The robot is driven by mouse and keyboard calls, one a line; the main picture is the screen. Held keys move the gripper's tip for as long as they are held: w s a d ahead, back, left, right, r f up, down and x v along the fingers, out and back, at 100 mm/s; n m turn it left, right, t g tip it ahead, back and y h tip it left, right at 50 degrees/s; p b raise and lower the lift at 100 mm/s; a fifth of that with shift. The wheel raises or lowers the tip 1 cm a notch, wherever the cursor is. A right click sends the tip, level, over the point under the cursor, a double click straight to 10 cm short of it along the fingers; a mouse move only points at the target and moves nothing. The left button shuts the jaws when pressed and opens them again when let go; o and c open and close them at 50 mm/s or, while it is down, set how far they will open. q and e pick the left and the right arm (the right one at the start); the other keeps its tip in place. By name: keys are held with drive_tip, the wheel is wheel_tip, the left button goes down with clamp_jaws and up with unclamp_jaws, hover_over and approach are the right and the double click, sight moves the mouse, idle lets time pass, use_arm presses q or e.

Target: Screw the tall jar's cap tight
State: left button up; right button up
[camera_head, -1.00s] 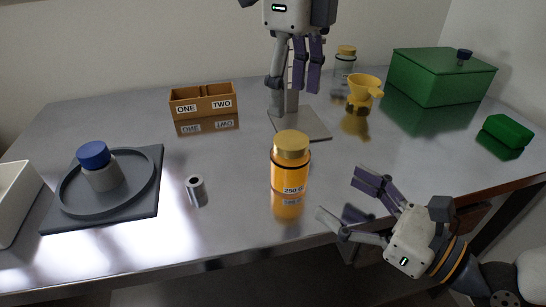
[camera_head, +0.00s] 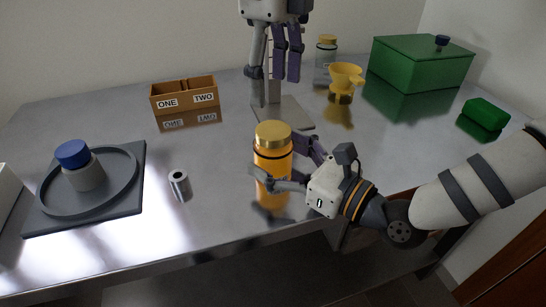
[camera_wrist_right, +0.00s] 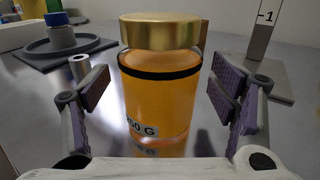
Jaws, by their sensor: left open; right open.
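An orange jar (camera_head: 272,160) with a gold cap (camera_head: 272,134) stands upright near the table's front edge. Its label ends in "50 G" in the right wrist view. The cap (camera_wrist_right: 160,31) sits level on it; I cannot tell how tight it is. My right gripper (camera_head: 284,164) is open, low beside the jar. In the right wrist view its fingers (camera_wrist_right: 167,98) flank the jar with gaps on both sides. My left gripper (camera_head: 274,78) is open and empty, pointing down above and behind the jar.
A stand with a flat base (camera_head: 290,114) is behind the jar. A metal cylinder (camera_head: 180,186) and a grey tray (camera_head: 132,205) holding a blue-capped jar (camera_head: 84,172) lie left. At the back are a labelled box (camera_head: 184,96), yellow funnel (camera_head: 345,76), clear jar (camera_head: 325,61) and green box (camera_head: 420,66).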

drive_tip(key=shift+w+a, duration=0.45)
drive_tip(key=shift+a, duration=0.1)
